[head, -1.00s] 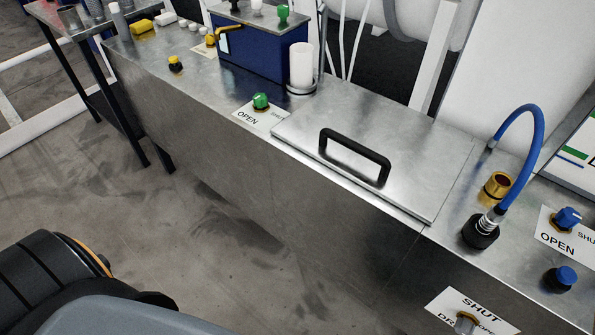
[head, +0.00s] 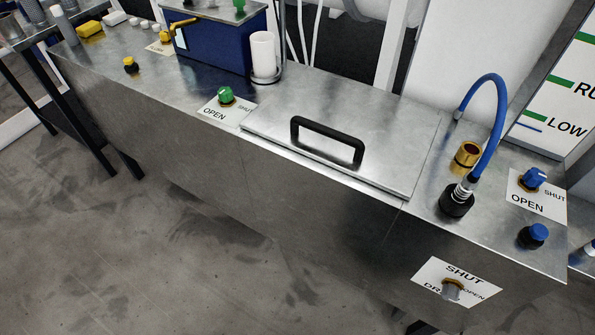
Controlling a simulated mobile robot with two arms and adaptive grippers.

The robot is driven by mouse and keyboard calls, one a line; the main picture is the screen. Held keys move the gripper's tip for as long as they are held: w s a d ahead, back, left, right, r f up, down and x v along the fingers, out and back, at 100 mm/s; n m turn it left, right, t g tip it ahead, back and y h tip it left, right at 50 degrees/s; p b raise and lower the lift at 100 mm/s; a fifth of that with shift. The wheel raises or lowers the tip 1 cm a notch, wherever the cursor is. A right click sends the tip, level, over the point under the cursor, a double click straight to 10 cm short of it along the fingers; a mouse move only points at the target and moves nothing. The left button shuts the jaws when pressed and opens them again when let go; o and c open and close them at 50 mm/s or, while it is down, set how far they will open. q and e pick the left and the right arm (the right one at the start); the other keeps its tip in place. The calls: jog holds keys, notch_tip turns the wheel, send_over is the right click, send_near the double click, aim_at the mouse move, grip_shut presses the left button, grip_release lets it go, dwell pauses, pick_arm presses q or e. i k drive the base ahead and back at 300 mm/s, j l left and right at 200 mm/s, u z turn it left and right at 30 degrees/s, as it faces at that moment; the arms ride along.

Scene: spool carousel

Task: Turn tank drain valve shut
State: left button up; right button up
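The drain valve (head: 452,289) is a small grey handle on a brass collar. It sits on the front face of the steel tank bench, low at the right of the head view. Its white label plate (head: 432,268) reads SHUT at the top and OPEN at the right, with a partly hidden word starting "DR" at the left. The handle covers part of the plate, and I cannot tell clearly which word it points to. Neither of my grippers is in view.
A lid with a black handle (head: 327,143) covers the tank top. A blue hose (head: 497,112), a blue valve (head: 533,179), a blue knob (head: 533,236) and a green valve (head: 226,96) stand on the bench. The floor (head: 190,260) in front is clear.

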aim_at(451, 293)
jog(key=k+z, duration=0.15)
jog(key=z, duration=1.35)
